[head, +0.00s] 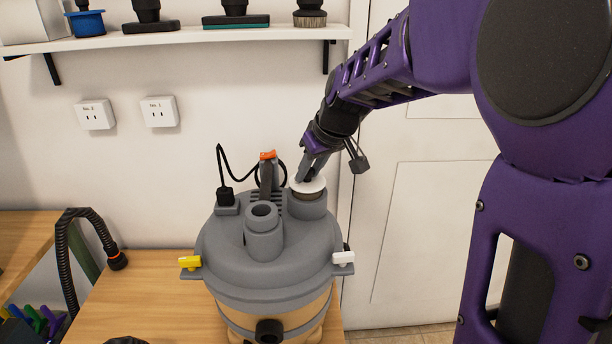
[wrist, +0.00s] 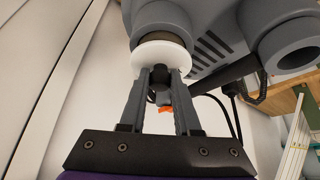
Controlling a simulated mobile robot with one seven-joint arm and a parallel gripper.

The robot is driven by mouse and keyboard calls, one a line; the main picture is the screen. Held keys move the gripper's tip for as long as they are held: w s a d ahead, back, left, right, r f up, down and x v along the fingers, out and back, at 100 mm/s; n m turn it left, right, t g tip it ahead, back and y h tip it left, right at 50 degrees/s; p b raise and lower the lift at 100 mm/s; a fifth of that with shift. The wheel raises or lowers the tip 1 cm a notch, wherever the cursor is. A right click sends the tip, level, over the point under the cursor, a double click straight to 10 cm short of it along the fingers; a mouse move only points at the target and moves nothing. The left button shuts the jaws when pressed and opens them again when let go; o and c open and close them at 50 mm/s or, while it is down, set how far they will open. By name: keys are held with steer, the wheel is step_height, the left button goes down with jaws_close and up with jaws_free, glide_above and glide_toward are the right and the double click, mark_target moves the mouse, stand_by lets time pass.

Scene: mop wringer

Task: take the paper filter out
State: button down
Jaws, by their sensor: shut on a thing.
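The paper filter shows as a white round cap (head: 308,185) with a dark knob, at the top of a grey port (head: 306,206) on the right of the grey machine lid (head: 270,270). A narrow brownish band shows between cap and port; the rest below is hidden in the port. My gripper (head: 309,179) reaches down from the upper right and is shut on the knob. In the wrist view, both fingers close on the dark knob (wrist: 160,75) in front of the white cap (wrist: 150,57).
A second grey open port (head: 264,212) and an upright handle with an orange top (head: 267,156) stand close by on the lid. Yellow (head: 190,263) and white (head: 343,258) latches sit at its sides. A shelf (head: 180,38) with tools hangs above. A black hose (head: 75,255) is at the left.

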steer(key=shift+r+p, duration=1.85)
steer(key=shift+r, duration=1.05)
